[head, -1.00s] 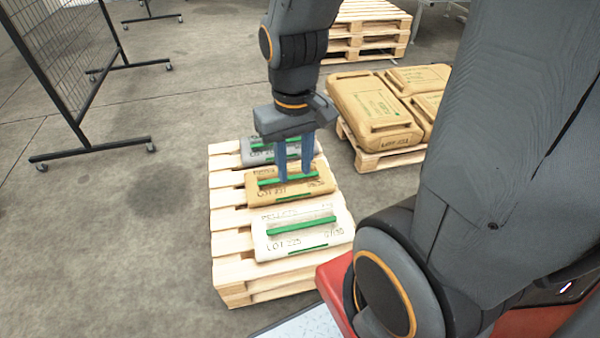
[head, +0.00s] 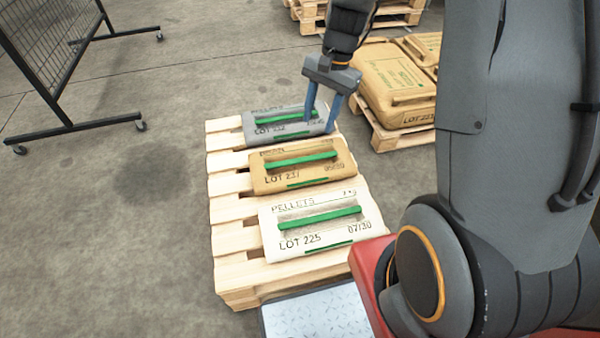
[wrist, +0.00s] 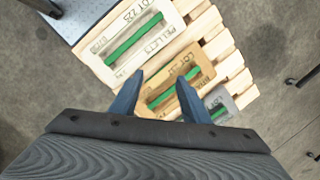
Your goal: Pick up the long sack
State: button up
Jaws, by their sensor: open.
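Three sacks with green handles lie in a row on a wooden pallet (head: 232,268). The white sack (head: 290,240) is nearest, the tan sack (head: 270,179) is in the middle and the grey sack (head: 262,128) is farthest. They look similar in length, so I cannot tell surely which is the long one. My gripper (head: 321,122) is open and empty, in front of the grey sack's right end in the head view. In the wrist view my gripper's fingers (wrist: 160,76) point toward the gap by the white sack (wrist: 143,38) and tan sack (wrist: 178,82).
A second pallet (head: 385,138) with several tan sacks (head: 395,85) stands at the right, and stacked pallets (head: 402,15) behind. A black mesh fence (head: 50,50) stands at the left. The floor left of the sacks is clear.

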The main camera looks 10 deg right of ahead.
aim_at(302, 158)
jog(key=w+d+f+m+b, duration=0.1)
jog(key=w+f+m+b, duration=0.2)
jog(key=w+f, duration=0.2)
jog(key=w+f+m+y+b, duration=0.1)
jog(key=w+f+b, duration=0.3)
jog(key=f, duration=0.8)
jog(key=w+d+f+m+y+b, duration=0.1)
jog(key=w+f+m+b, duration=0.2)
jog(key=w+f, duration=0.3)
jog(key=shift+w+d+f+m+b, duration=0.1)
jog(key=shift+d+f+m+b, duration=0.1)
jog(key=shift+f+m, duration=0.35)
jog(key=shift+w+d+f+m+b, duration=0.15)
jog(key=shift+f+m+b, duration=0.1)
jog(key=shift+f, duration=0.5)
jog(key=b+x, duration=0.2)
jog(key=x, duration=0.5)
jog(key=shift+a+f, duration=0.1)
jog(key=shift+f, duration=0.2)
grip_shut()
jog(key=shift+w+r, duration=0.1)
